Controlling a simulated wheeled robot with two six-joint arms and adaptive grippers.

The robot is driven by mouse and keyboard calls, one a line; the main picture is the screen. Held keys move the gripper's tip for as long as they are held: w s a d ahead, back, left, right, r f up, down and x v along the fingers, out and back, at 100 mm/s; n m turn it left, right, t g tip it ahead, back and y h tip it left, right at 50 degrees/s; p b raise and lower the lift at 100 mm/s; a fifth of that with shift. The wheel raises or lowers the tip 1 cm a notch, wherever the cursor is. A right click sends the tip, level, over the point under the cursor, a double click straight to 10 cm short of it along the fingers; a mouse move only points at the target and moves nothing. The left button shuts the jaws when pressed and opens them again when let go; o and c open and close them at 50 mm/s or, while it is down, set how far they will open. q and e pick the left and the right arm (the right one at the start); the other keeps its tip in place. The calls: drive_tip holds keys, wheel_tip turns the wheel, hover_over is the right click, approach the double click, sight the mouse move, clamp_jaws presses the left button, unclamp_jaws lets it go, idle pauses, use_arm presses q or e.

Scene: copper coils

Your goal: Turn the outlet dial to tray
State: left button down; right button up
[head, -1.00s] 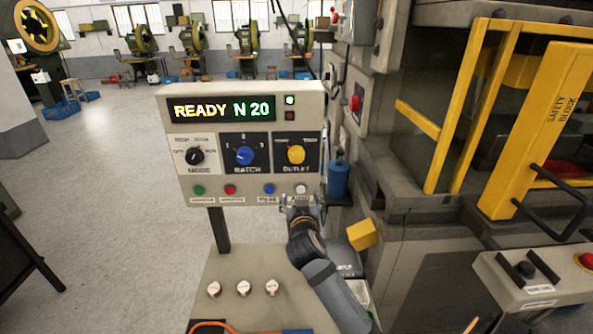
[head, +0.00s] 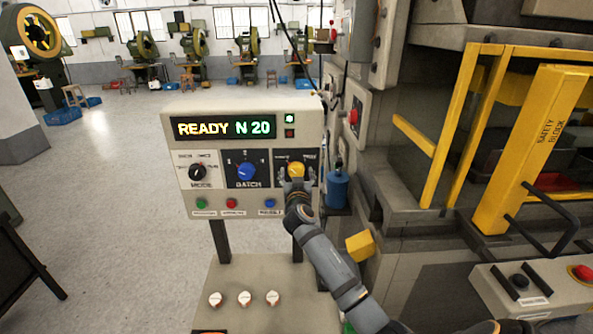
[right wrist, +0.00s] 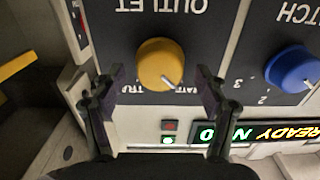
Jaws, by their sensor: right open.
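The outlet dial (head: 296,170) is a yellow knob on a black plate at the right of the control panel (head: 190,135). In the upside-down right wrist view the dial (right wrist: 160,62) is large, and its white mark points to the lower right, toward the label that seems to read "waste". The partly hidden tray label is at the lower left. My right gripper (head: 296,186) is open just below the dial in the head view. In the wrist view its fingers (right wrist: 161,90) stand apart on either side of the dial, with no clear contact. My left gripper is not in view.
The blue batch dial (head: 246,171) is beside the outlet dial, with the mode dial (head: 197,172) farther left. The display (head: 223,127) reads "READY N 20". Small coloured buttons line the panel below. A blue bottle (head: 338,190) and a yellow-framed press stand to the right.

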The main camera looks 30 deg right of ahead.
drive_tip(key=shift+c, duration=0.2)
drive_tip(key=c, duration=1.1)
drive_tip(key=shift+f+b, duration=0.15)
drive_tip(key=shift+b, duration=0.35)
drive_tip(key=m+b, duration=0.2)
drive_tip(key=b, duration=0.2)
drive_tip(key=m+b, duration=0.3)
drive_tip(key=b, duration=0.2)
drive_tip(key=m+b, duration=0.2)
drive_tip(key=b, duration=0.2)
drive_tip(key=shift+d+f, duration=0.2)
drive_tip(key=shift+f, duration=0.15)
drive_tip(key=m+b, duration=0.9)
drive_tip(key=b, duration=0.4)
drive_tip(key=shift+s+d, duration=0.1)
drive_tip(key=shift+r+m+b, duration=0.2)
drive_tip(key=shift+m+b, duration=0.9)
drive_tip(key=shift+b, duration=0.15)
